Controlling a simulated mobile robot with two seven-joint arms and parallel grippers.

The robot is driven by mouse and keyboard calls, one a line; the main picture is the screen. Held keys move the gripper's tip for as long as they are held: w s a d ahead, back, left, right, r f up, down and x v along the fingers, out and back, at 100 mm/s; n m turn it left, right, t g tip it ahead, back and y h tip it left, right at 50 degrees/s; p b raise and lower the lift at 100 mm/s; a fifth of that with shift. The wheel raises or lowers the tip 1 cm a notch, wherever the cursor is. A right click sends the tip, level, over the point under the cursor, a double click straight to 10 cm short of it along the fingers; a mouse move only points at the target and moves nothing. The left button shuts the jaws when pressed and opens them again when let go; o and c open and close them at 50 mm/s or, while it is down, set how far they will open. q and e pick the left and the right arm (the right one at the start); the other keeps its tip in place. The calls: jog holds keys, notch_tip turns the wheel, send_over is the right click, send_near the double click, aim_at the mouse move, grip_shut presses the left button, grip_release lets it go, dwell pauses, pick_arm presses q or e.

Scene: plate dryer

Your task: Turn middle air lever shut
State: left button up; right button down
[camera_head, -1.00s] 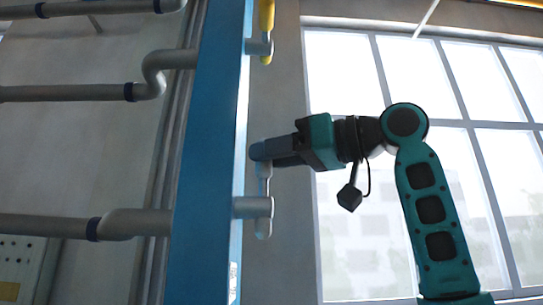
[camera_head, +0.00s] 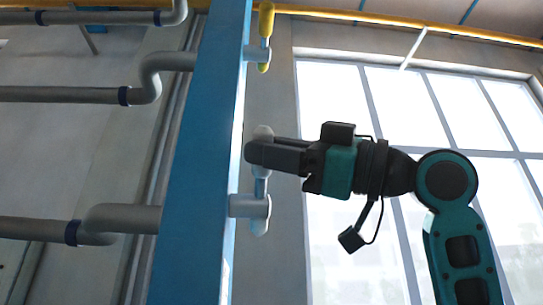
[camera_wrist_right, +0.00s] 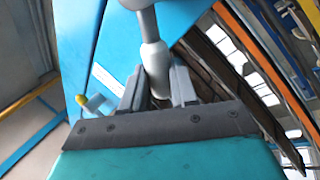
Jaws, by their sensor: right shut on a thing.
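A pale grey lever (camera_head: 260,187) stands about upright on a stub pipe (camera_head: 248,206) at the right side of a tall blue post (camera_head: 199,150). My right gripper (camera_head: 263,152) is shut on this lever's upper part, and the lever's tip shows just above the fingers. In the right wrist view the grey lever (camera_wrist_right: 155,60) passes between my two fingers (camera_wrist_right: 156,88). A second lever, yellow (camera_head: 265,22), is higher on the same post. My left gripper is in neither view.
Grey pipes (camera_head: 65,95) run along the wall left of the post. A large window (camera_head: 400,110) is behind my right arm. A yellow-tipped lever (camera_wrist_right: 84,100) shows at the left of the right wrist view.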

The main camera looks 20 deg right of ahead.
notch_tip(320, 180, down, 6)
jog(key=s+n+g+y, duration=0.1)
jog(key=n+g+y, duration=0.3)
jog(key=n, duration=0.9)
jog(key=shift+s+a+g, duration=0.25)
jog(key=shift+s+g, duration=0.05)
jog(key=shift+g, duration=0.8)
jog(key=shift+y, duration=0.3)
jog(key=c, duration=0.9)
grip_release()
jog(key=shift+r, duration=0.1)
